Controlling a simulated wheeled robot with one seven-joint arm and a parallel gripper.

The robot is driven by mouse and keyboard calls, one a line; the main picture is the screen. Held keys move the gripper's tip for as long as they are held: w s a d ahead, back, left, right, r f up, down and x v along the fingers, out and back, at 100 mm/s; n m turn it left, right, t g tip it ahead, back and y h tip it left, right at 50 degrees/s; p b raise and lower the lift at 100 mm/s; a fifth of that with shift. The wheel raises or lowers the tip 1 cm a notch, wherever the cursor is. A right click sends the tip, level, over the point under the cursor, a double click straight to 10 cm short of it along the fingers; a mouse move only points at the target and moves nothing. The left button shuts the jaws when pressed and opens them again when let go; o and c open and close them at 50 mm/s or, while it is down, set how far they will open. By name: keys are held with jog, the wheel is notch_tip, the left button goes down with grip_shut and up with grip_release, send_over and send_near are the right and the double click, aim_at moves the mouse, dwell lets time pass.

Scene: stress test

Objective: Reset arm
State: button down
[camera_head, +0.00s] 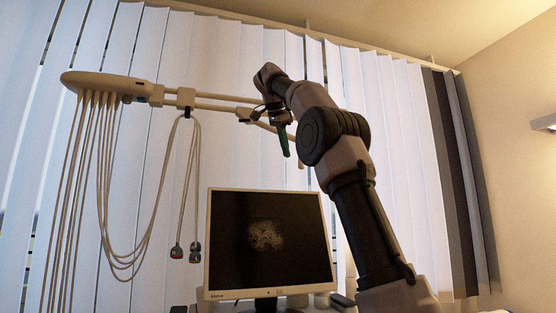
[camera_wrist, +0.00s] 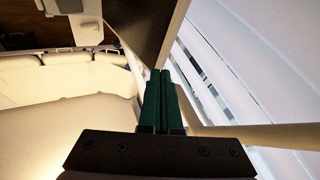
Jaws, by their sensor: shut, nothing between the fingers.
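My gripper (camera_head: 284,140) hangs from my raised, bent arm in front of the blinds in the head view, its dark green fingers pointing down. In the wrist view the two green fingers of my gripper (camera_wrist: 160,90) lie side by side, shut with nothing between them. My gripper is above the monitor (camera_head: 270,240) in the head picture, close to the beige boom; I cannot tell whether they touch.
A beige boom (camera_head: 110,84) with hanging cables (camera_head: 85,150) reaches across from the left. White vertical blinds (camera_head: 230,60) fill the back. The wrist view shows a pale padded surface (camera_wrist: 60,120) at left and a dark panel (camera_wrist: 145,25) above the fingertips.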

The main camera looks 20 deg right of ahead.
jog(key=s+a+f+n+y, duration=0.1)
jog(key=s+f+n, duration=0.3)
jog(key=s+f, duration=0.5)
jog(key=s+a+f+n+t+y, duration=0.1)
jog(key=s+a+f+n+y, duration=0.1)
jog(key=s+f, duration=0.7)
jog(key=s+a+f+n+y, duration=0.1)
jog(key=s+f+n+y, duration=0.2)
jog(key=f, duration=1.5)
jog(key=s+n, duration=0.3)
jog(key=s, duration=0.3)
jog(key=shift+s+a+n+t+y, duration=0.15)
jog(key=shift+s+n+t+y, duration=0.15)
